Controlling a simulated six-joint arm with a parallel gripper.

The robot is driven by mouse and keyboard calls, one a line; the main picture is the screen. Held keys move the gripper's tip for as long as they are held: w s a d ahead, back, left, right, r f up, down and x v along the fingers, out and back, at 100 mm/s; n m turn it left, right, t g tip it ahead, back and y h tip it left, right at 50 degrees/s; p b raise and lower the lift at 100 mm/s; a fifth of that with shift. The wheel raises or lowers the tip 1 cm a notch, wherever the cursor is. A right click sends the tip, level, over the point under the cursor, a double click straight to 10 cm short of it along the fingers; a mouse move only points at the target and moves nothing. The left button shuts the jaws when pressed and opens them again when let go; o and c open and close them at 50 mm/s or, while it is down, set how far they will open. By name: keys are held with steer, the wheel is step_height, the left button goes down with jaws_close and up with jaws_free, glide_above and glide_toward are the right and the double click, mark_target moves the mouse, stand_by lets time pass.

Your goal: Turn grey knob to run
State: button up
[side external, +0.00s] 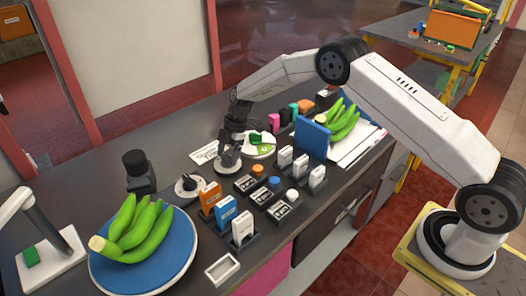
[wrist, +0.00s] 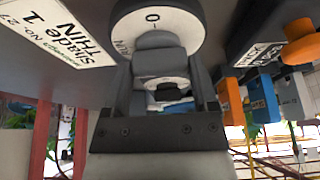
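The grey knob (wrist: 158,58) stands on a round white dial (wrist: 190,22) in the wrist view. A 0 mark shows on the dial, and a partly covered word lies at its left edge. My gripper (wrist: 162,80) has one finger on each side of the knob. The fingers look spread, with slight gaps to the knob, though contact is hard to judge. In the side view my gripper (side external: 230,155) points down over this dial and hides most of the knob. A second dial with a dark knob (side external: 188,184) stands to the left and nearer.
A label card (wrist: 62,30) lies beside the dial. Several switch blocks, an orange one (side external: 212,196) among them, stand nearby. A blue plate (side external: 170,275) with green bananas (side external: 140,228) is at front left. A black-topped post (side external: 136,165) and a blue box (side external: 313,138) also stand close.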

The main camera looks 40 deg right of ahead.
steer(key=shift+o, duration=1.2)
steer(key=shift+r, duration=0.1)
steer(key=v, duration=0.7)
steer(key=shift+d+r, duration=0.2)
steer(key=shift+r, duration=0.05)
steer(key=shift+s, duration=0.1)
steer(key=s+d+r+m+t+h, duration=0.1)
steer(key=s+r+m+h, duration=0.1)
steer(key=s+m, duration=0.7)
steer(key=s+d+r+m+t+h, duration=0.1)
steer(key=s+m, duration=0.8)
steer(key=s, duration=1.2)
steer(key=shift+d+r+t+h, duration=0.3)
steer(key=shift+d+r+h, duration=0.25)
steer(key=shift+r+h, duration=0.2)
